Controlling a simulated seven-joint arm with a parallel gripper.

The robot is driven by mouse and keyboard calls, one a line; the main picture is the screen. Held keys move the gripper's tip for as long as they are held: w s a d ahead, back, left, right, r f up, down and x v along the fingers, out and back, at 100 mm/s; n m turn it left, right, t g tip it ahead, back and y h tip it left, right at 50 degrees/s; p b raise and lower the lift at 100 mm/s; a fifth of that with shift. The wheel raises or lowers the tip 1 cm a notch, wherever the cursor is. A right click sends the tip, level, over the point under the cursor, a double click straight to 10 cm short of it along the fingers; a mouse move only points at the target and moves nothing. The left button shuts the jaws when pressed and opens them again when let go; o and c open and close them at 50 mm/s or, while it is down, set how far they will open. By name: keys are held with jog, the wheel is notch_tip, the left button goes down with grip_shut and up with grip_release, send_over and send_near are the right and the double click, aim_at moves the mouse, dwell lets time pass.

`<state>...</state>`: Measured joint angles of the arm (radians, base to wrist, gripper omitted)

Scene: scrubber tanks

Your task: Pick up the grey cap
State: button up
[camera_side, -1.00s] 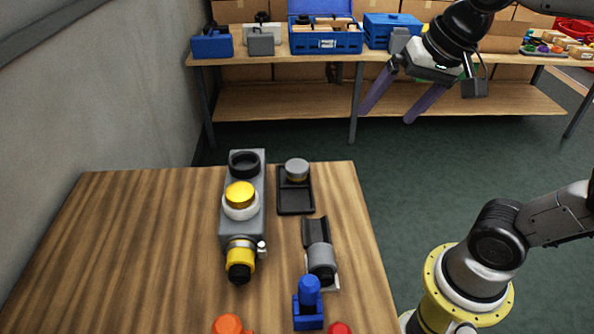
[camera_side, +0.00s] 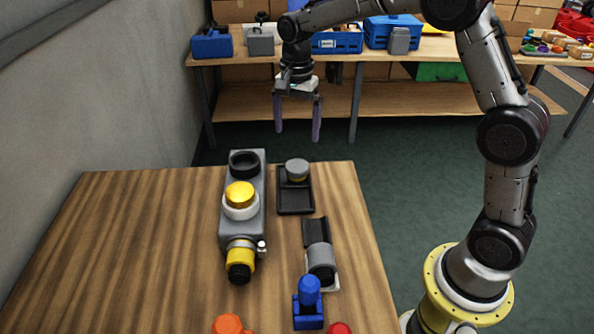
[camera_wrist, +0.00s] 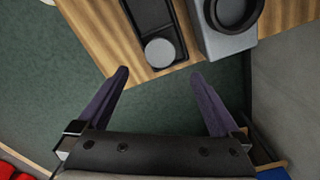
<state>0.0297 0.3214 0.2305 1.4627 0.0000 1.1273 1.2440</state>
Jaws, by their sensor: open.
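The grey cap (camera_side: 297,168) is a short round piece at the far end of a black tray (camera_side: 296,206) on the wooden table. In the wrist view the grey cap (camera_wrist: 160,52) lies in the tray, ahead of my fingers and between their lines. My gripper (camera_side: 298,135) is open and empty, pointing down, above the cap's level and near the table's far edge. It also shows in the wrist view (camera_wrist: 160,75), with purple fingers spread wide. The fingers do not touch the cap.
A grey block (camera_side: 228,198) with a black ring (camera_side: 244,163) and a yellow-topped white part (camera_side: 240,197) stands left of the tray. A grey cylinder in a holder (camera_side: 320,255) and a blue part (camera_side: 308,305) are nearer. The table's left side is clear.

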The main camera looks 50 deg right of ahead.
aim_at(297, 166)
notch_tip(297, 166, down, 12)
jog(key=shift+f, duration=0.1)
jog(key=c, duration=1.3)
